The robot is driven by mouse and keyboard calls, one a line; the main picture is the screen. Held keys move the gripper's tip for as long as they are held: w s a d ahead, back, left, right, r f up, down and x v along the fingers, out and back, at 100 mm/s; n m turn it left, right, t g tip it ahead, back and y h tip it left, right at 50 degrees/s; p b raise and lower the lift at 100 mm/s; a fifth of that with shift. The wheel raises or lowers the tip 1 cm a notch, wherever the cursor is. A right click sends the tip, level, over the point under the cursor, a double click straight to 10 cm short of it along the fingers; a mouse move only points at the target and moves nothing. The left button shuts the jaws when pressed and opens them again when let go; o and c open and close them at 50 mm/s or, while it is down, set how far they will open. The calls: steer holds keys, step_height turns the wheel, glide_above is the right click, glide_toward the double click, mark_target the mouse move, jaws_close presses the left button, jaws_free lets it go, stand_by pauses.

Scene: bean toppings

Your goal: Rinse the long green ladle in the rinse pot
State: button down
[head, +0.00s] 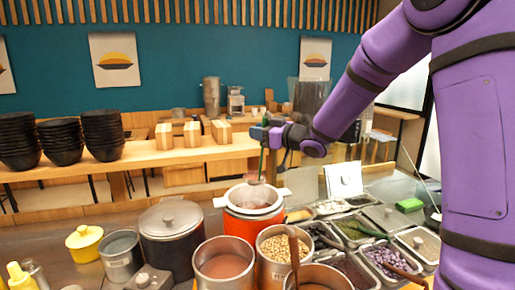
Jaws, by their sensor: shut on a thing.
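My gripper (264,135) is shut on the upper end of the long green ladle (262,160), at the middle of the view. The ladle hangs nearly upright, handle up. Its lower end is over the mouth of an orange pot (238,226) with a pale rim and side handles. I cannot tell whether the ladle's bowl touches what is inside. The pots carry no label I can read, so I cannot tell for certain which is the rinse pot.
In front stand a lidded dark pot (172,250), a steel pot of brown liquid (223,268) and a pot of beans (282,268). Topping trays (390,262) fill the right. Black bowl stacks (60,145) and wooden boxes (192,135) stand on the back counter.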

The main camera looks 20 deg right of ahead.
steer(key=shift+w+d+f+n+g+y, duration=1.4)
steer(key=shift+d+n+g+y, duration=0.85)
steer(key=shift+d+g, duration=0.5)
steer(key=s+a+f+n+h, duration=0.4)
steer(key=a+f+n, duration=0.1)
steer(key=a, duration=0.3)
steer(key=s+a+f+n+h, duration=0.4)
steer(key=a+f, duration=0.3)
steer(key=a, duration=0.2)
steer(key=shift+s+f+n+t+h, duration=0.35)
steer(key=shift+s+h, duration=0.1)
steer(key=shift+s, duration=0.1)
steer(key=shift+d+r, duration=0.15)
